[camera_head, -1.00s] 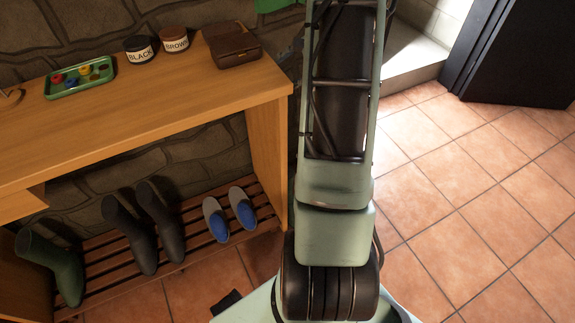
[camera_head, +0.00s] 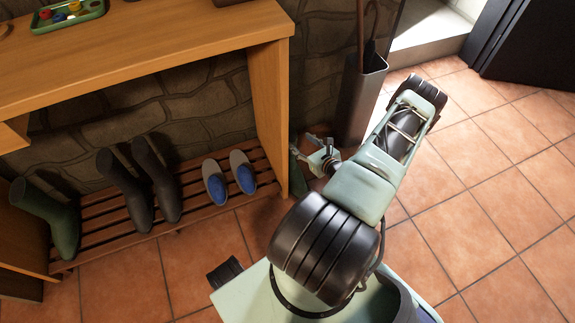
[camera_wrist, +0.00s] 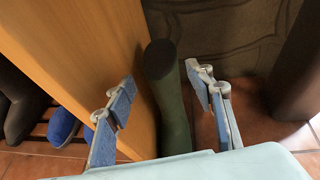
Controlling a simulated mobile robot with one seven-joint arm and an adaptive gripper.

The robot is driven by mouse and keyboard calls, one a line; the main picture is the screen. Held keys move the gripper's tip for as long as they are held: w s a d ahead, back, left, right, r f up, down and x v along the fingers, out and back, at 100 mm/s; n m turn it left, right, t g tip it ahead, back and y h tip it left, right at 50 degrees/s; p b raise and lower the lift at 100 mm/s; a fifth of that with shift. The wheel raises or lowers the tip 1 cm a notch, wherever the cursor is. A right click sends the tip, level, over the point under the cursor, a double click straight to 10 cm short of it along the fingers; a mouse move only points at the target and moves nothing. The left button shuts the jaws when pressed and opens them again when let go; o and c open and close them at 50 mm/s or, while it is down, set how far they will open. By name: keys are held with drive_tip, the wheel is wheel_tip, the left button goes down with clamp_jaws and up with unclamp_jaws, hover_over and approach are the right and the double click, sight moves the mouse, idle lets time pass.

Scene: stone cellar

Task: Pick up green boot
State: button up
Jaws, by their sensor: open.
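A green boot (camera_wrist: 173,105) stands upright on the floor beside the bench's right end panel; its dark top opening faces my wrist camera. In the head view only a green sliver of it (camera_head: 297,180) shows behind the panel edge. My gripper (camera_wrist: 163,84) is open, with a blue-padded finger on each side of the boot in the wrist view; contact is not visible. In the head view my gripper (camera_head: 322,158) is low, just right of the panel. Another green boot (camera_head: 52,215) leans at the left end of the shoe rack.
The wooden bench (camera_head: 150,55) and its end panel (camera_head: 268,110) stand close left of my gripper. A dark umbrella bin (camera_head: 358,105) is close on the right. The slatted rack (camera_head: 190,208) holds dark boots (camera_head: 128,190) and blue-lined slippers (camera_head: 228,178). Tiled floor at right is clear.

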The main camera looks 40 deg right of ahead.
sight(290, 139)
drive_tip(key=shift+m+h, duration=0.5)
drive_tip(key=shift+m, duration=0.3)
drive_tip(key=w+f+b, duration=0.1)
drive_tip(key=w+f, duration=0.1)
drive_tip(key=w, duration=0.1)
drive_tip(key=w+f+b, duration=0.4)
drive_tip(key=w+f, duration=0.1)
drive_tip(key=shift+w+d, duration=0.35)
drive_tip(key=shift+w, duration=0.1)
drive_tip(key=shift+c, duration=0.5)
clamp_jaws()
drive_tip(key=shift+r, duration=0.15)
